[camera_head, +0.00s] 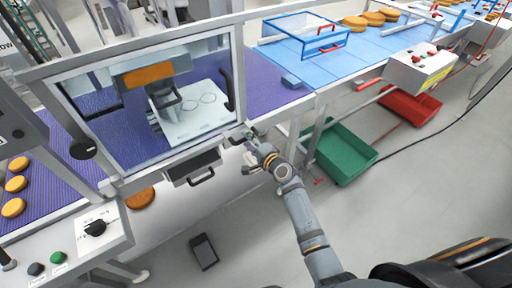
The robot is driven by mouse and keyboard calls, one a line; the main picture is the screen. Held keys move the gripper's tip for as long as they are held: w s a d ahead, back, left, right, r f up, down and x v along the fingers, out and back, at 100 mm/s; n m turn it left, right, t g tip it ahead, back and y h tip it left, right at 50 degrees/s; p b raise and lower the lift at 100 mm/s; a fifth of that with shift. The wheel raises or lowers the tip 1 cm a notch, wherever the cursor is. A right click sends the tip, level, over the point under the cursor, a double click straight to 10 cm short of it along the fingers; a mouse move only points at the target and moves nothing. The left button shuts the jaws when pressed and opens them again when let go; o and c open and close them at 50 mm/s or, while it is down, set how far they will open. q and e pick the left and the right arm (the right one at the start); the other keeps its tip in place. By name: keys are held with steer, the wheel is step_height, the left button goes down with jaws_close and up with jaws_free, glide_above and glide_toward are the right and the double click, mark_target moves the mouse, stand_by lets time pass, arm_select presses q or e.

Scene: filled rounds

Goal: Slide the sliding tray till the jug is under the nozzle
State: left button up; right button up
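Behind the clear guard window, a grey head with an orange front (148,75) stands over a pale flat plate (205,122) marked with round outlines. A grey part (166,101) hangs below the head, perhaps the nozzle. I cannot make out a jug. A dark box-like drawer with a handle (194,165) sits below the window; I cannot tell whether it is the sliding tray. My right gripper (249,137) is at the window frame's lower right corner, right of the drawer. Its fingers are too small to tell open from shut. My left gripper is not in view.
A dark handle (227,90) is on the window's right side. A control box with a knob (95,228) stands at lower left. Green (340,154) and red (408,106) crates are at right. A dark tablet-like object (204,251) lies on the floor. Round cakes (14,184) line the belt.

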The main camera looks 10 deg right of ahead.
steer(key=v, duration=1)
steer(key=shift+s, duration=0.2)
steer(key=s+d+f+n+g+h, duration=0.15)
steer(key=s+f, duration=0.35)
steer(key=f, duration=0.6)
steer(key=s+d+f+n+g+h, duration=0.1)
steer(key=s+d+f+n+g, duration=0.3)
steer(key=f, duration=0.7)
steer(key=s+d+f+n+g+h, duration=0.1)
steer(key=s+d+f+g+h, duration=0.1)
steer(key=s+f, duration=0.65)
steer(key=s+d+f+n+g+h, duration=0.1)
steer(key=s+d+f+n+g, duration=0.1)
steer(key=s+f, duration=0.6)
steer(key=s+d+f+n+g, duration=0.3)
steer(key=s+f+n, duration=0.3)
steer(key=s, duration=1.1)
step_height(320, 180, down, 3)
steer(key=shift+d+g+h, duration=0.3)
steer(key=shift+g+h, duration=0.05)
steer(key=shift+g, duration=0.1)
